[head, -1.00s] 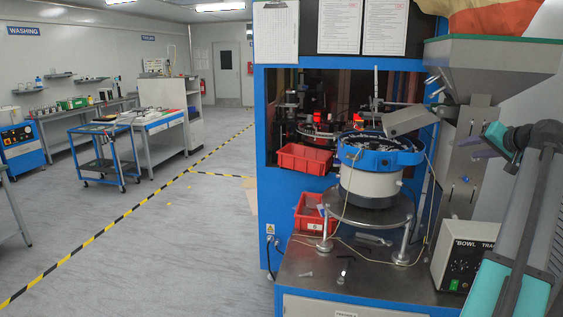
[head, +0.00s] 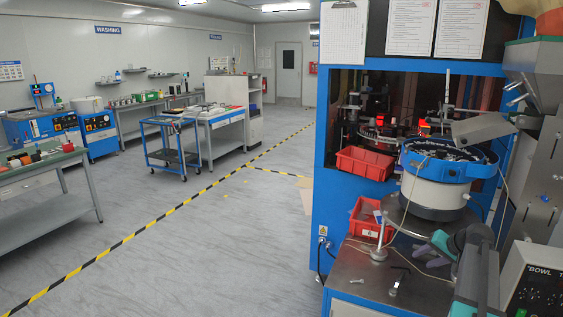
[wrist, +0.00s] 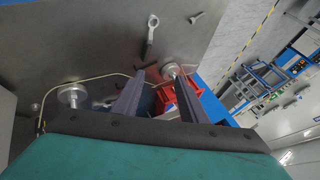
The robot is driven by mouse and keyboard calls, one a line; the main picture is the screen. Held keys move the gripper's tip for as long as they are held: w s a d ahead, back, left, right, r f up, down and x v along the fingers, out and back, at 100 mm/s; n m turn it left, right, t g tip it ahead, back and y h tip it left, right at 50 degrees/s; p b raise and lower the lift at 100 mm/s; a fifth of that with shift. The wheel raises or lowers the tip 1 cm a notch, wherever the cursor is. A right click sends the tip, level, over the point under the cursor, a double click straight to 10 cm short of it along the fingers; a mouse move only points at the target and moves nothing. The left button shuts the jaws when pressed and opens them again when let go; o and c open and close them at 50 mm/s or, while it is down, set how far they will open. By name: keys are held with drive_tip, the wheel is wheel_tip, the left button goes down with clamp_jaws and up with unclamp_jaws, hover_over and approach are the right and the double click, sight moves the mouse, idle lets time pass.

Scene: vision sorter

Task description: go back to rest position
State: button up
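My gripper (wrist: 158,82) shows in the wrist view with its two dark fingers apart and nothing between them. In the head view my gripper (head: 432,256) is low over the metal table (head: 345,270), in front of the bowl feeder, partly hidden by my own arm. The wrist view looks down on the table with a wrench-like tool (wrist: 151,28) and a bolt (wrist: 196,18) lying on it.
The white and blue bowl feeder (head: 433,190) stands on a round plate close behind my gripper. Red bins (head: 365,162) sit at the blue machine (head: 330,120). A control box (head: 535,285) is at right. The floor at left is clear up to the workbench (head: 45,165).

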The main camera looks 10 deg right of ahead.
drive_tip(key=s+a+f+n+g+y, duration=0.1)
drive_tip(key=s+a+f+n+g, duration=0.2)
drive_tip(key=a+f, duration=1.2)
drive_tip(key=s+a+f+n+g+y, duration=0.1)
drive_tip(key=s+a+f+g, duration=0.35)
drive_tip(key=a+f, duration=1.05)
drive_tip(key=s+a+f+n+g, duration=0.1)
drive_tip(key=s+a+f, duration=0.3)
drive_tip(key=s+a, duration=0.2)
drive_tip(key=s+a+f+n+g, duration=0.1)
drive_tip(key=s+a+f+g, duration=0.1)
drive_tip(key=s+a+f, duration=0.4)
drive_tip(key=s+a+f+n+g+h, duration=0.1)
drive_tip(key=s+a+f, duration=0.1)
drive_tip(key=s, duration=0.7)
drive_tip(key=s+a+f+n+g+h, duration=0.2)
drive_tip(key=s+a, duration=0.3)
drive_tip(key=s, duration=0.4)
drive_tip(key=shift+s+f, duration=0.25)
drive_tip(key=shift+s, duration=0.05)
